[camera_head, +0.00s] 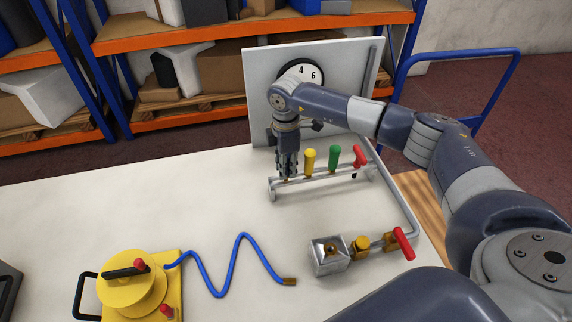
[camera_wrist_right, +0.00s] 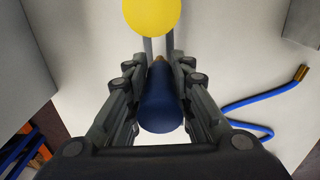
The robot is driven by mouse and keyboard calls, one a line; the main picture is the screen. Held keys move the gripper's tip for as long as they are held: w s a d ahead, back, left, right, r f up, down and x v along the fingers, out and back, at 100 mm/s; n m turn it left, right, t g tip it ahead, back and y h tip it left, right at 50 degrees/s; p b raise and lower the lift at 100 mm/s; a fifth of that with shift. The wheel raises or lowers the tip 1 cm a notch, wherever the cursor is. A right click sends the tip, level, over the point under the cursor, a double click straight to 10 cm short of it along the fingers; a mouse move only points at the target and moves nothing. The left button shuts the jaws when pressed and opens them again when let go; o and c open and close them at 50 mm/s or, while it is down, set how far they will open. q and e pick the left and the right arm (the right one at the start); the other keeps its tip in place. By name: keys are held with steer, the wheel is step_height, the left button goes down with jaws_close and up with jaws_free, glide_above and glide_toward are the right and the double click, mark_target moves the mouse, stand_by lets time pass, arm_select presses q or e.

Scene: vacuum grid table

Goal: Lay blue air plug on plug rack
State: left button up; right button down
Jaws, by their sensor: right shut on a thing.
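My right gripper (camera_head: 287,172) points down at the left end of the plug rack (camera_head: 323,183). In the right wrist view the gripper (camera_wrist_right: 160,115) is shut on the blue air plug (camera_wrist_right: 161,103), whose brass tip points at the rack rails. In the head view the fingers hide most of the blue plug. I cannot tell whether it touches the rails. My left gripper is not in view.
A panel with a gauge (camera_head: 300,73) stands behind the rack. A metal block (camera_head: 328,256) with a red-handled valve (camera_head: 403,243) is in front. A yellow device (camera_head: 130,285) with a blue hose (camera_head: 219,285) lies left. The table's left middle (camera_head: 130,215) is clear.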

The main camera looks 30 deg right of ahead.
steer(key=shift+f+b, duration=0.3)
steer(key=shift+f, duration=0.25)
steer(key=c, duration=1.3)
jaws_free()
steer(key=shift+c, duration=0.2)
steer(key=shift+r, duration=0.15)
step_height(320, 180, up, 12)
steer(key=shift+f, duration=0.15)
